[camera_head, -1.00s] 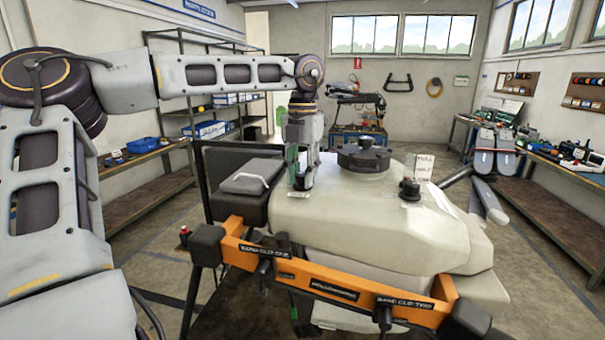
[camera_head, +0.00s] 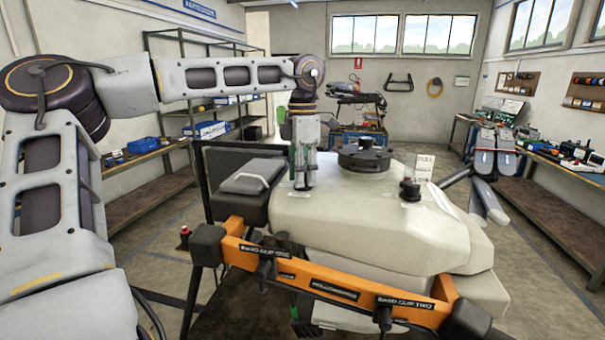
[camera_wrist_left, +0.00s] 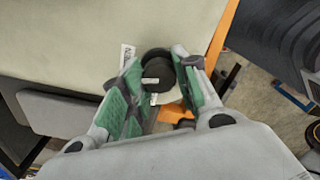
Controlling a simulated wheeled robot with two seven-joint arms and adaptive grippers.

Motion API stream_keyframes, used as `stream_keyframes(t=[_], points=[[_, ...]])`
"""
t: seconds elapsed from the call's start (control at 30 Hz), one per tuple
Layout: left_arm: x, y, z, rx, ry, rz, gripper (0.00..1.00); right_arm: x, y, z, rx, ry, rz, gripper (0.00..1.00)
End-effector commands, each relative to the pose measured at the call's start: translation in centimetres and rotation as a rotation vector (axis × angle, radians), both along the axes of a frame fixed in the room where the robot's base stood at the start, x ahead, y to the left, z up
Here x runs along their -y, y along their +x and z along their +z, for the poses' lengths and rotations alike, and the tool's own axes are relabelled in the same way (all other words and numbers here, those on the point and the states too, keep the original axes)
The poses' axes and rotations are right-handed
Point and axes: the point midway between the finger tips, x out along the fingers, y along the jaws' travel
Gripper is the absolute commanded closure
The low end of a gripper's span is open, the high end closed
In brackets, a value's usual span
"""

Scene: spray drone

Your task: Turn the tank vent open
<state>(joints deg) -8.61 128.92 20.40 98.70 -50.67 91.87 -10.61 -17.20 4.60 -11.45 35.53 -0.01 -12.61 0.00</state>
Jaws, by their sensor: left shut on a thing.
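The pale tank (camera_head: 370,225) stands in front of me with a wide dark ribbed cap (camera_head: 363,157) on top. My left gripper (camera_head: 303,183) points down at the tank's left top. In the left wrist view its green-padded fingers (camera_wrist_left: 158,75) are closed around a small dark round knob with white marks, which looks like the tank vent (camera_wrist_left: 157,65). My right gripper is not in view.
A second black knob (camera_head: 410,189) and a standing tag (camera_head: 424,167) are on the tank's right. An orange bar (camera_head: 335,280) crosses the front. Folded grey arms (camera_head: 487,175) stick out right.

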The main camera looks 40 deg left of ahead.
Motion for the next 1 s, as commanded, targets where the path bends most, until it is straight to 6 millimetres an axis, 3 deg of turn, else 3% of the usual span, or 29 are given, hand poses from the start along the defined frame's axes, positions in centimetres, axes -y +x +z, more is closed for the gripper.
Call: stream_keyframes(t=[0.4, 0.93, 0.97, 1.0], points=[[-0.04, 0.06, 0.11, 0.002, 0.000, -0.196, 0.93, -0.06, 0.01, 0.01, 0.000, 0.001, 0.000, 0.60], [-0.06, 0.07, 0.13, 0.003, 0.001, -0.222, 0.93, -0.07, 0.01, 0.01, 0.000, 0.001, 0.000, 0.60], [-0.06, 0.07, 0.13, 0.003, 0.001, -0.222, 0.67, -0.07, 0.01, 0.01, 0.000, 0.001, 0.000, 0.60], [-0.06, 0.07, 0.13, 0.003, 0.001, -0.222, 0.61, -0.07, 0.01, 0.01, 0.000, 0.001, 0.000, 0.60]])
